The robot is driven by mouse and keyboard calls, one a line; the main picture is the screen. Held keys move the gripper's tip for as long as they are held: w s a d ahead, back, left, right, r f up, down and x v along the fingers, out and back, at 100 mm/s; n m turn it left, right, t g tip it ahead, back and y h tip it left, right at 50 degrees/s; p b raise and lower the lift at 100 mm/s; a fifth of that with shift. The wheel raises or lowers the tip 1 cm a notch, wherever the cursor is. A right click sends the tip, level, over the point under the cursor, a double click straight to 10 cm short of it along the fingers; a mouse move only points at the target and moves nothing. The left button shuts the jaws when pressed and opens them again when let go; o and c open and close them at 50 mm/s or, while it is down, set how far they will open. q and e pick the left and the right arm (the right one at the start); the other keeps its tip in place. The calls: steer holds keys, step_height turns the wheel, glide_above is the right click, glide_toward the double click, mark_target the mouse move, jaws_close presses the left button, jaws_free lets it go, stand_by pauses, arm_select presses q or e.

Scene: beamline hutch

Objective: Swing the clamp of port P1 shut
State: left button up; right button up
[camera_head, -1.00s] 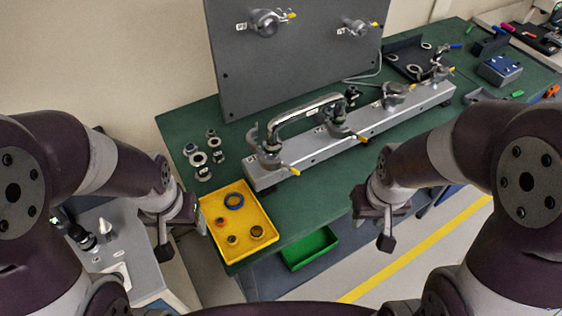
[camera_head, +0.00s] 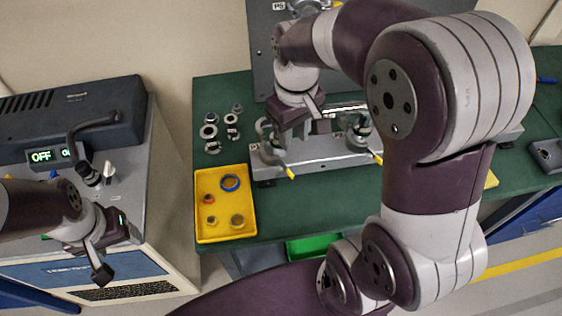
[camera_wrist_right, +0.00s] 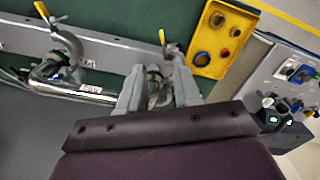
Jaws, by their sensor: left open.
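The grey rail (camera_head: 330,163) carries metal port clamps. My left gripper (camera_head: 102,262) is open and empty, far left.
A polished pipe (camera_wrist_right: 75,91) runs along the rail to another clamp (camera_wrist_right: 68,42). The yellow tray (camera_head: 198,228) holds several rings. Loose fittings (camera_head: 211,130) lie behind it. A grey panel (camera_head: 264,58) stands behind the rail, and a control box (camera_head: 75,110) is at left.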

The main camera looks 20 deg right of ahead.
mark_target(290, 173)
step_height(290, 173, down, 12)
steer(key=shift+a+r+b, duration=0.1)
steer(key=shift+a+b, duration=0.05)
steer(key=shift+b, duration=0.55)
steer(key=shift+a+f, duration=0.1)
steer(key=shift+f, duration=0.2)
steer(key=shift+c, duration=0.7)
jaws_close()
